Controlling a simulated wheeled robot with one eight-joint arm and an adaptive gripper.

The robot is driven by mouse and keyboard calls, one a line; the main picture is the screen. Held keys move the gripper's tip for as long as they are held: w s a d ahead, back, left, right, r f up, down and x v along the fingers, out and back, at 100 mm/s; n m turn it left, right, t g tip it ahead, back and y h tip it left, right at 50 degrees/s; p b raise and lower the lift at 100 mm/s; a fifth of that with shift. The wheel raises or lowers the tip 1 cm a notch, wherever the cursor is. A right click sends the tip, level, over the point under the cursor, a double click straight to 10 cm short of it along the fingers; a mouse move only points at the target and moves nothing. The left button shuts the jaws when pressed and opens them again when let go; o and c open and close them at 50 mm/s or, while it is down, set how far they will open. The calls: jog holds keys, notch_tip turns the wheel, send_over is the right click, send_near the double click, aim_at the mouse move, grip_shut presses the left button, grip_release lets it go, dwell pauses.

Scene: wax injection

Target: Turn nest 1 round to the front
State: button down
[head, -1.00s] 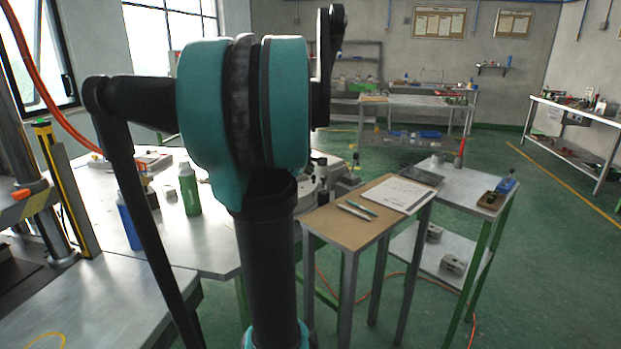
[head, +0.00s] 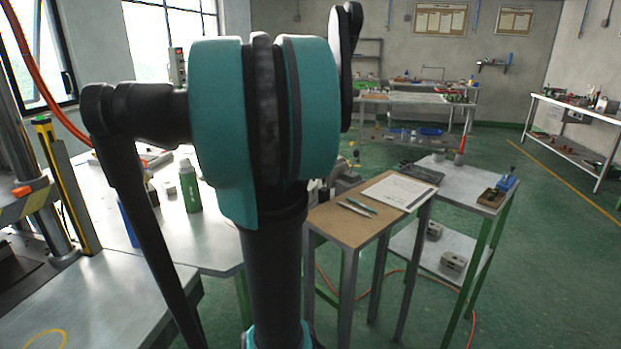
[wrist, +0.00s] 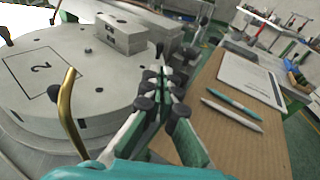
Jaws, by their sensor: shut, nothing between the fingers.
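A round grey turntable (wrist: 100,92) fills the left of the wrist view. A square outline with the number 2 (wrist: 42,68) is marked on its top. A grey metal block (wrist: 122,36) sits on the turntable toward the back. A curved brass-coloured bar (wrist: 66,110) stands in front of the turntable's near side. I cannot make out a number 1. My gripper (wrist: 160,82) is shut and empty at the turntable's right edge, between it and the brown-topped table. In the head view my arm hides most of the turntable.
The brown-topped table (head: 337,222) holds a paper sheet (head: 400,190) and two pens (head: 358,207), close to my gripper's right. A green bottle (head: 190,187) stands on the metal bench at left. A side table (head: 462,188) with small tools stands further right.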

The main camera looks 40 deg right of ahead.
jog(key=x, duration=1.1)
jog(key=shift+w+d, duration=0.2)
jog(key=shift+d, duration=0.1)
